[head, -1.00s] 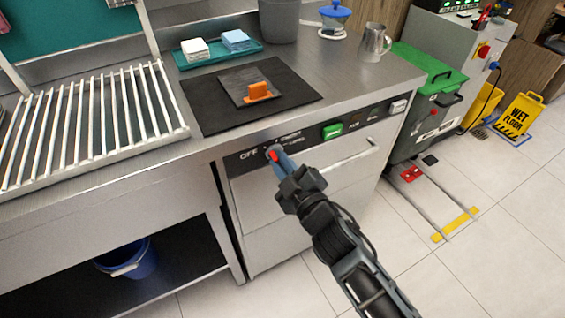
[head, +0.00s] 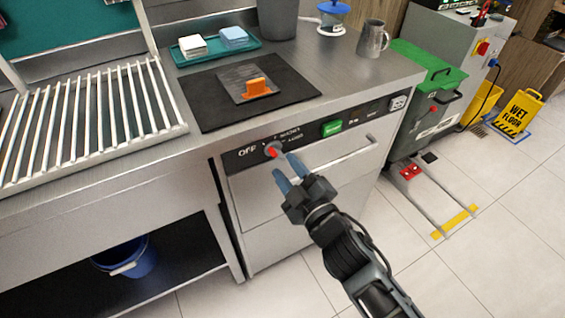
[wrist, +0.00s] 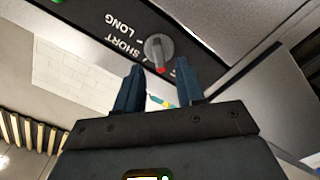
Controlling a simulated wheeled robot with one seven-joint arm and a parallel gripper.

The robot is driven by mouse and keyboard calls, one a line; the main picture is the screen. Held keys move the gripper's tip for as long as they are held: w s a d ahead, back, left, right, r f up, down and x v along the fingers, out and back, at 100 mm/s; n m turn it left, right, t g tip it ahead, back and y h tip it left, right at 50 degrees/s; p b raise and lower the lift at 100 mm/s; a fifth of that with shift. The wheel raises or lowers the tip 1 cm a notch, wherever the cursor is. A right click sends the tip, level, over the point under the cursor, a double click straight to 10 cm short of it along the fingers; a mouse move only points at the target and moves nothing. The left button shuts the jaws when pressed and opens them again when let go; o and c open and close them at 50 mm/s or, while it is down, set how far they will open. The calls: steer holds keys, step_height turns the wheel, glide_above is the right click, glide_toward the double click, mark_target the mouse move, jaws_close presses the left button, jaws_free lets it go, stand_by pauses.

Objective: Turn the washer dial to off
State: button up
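The washer dial (head: 273,150) is a small grey knob with a red end on the dark control panel (head: 310,135). In the head view the red end faces the lower left, on the side of the OFF label (head: 248,152); exact alignment is hard to tell. The dial also shows in the wrist view (wrist: 158,48), beside the SHORT and LONG labels, with OFF mostly hidden by a finger. My gripper (head: 287,174) is open and empty, its blue fingers apart and just in front of and below the dial, apparently not touching it.
A green button (head: 332,128) and the long door handle (head: 340,156) lie right of the dial. The counter above holds a black mat (head: 203,111) with an orange-handled tool (head: 257,89). The floor before the washer is clear.

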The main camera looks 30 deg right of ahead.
steer(key=shift+s+b, duration=0.3)
steer(key=shift+s, duration=1.95)
steer(key=s+m+g, duration=0.2)
steer(key=s+m, duration=0.2)
steer(key=s, duration=1.4)
steer(key=s+r+m+g, duration=0.1)
steer(key=s+r+m, duration=0.4)
steer(key=s, duration=0.9)
step_height(320, 180, up, 2)
steer(key=shift+s+d+r, duration=0.15)
steer(key=shift+r, duration=0.1)
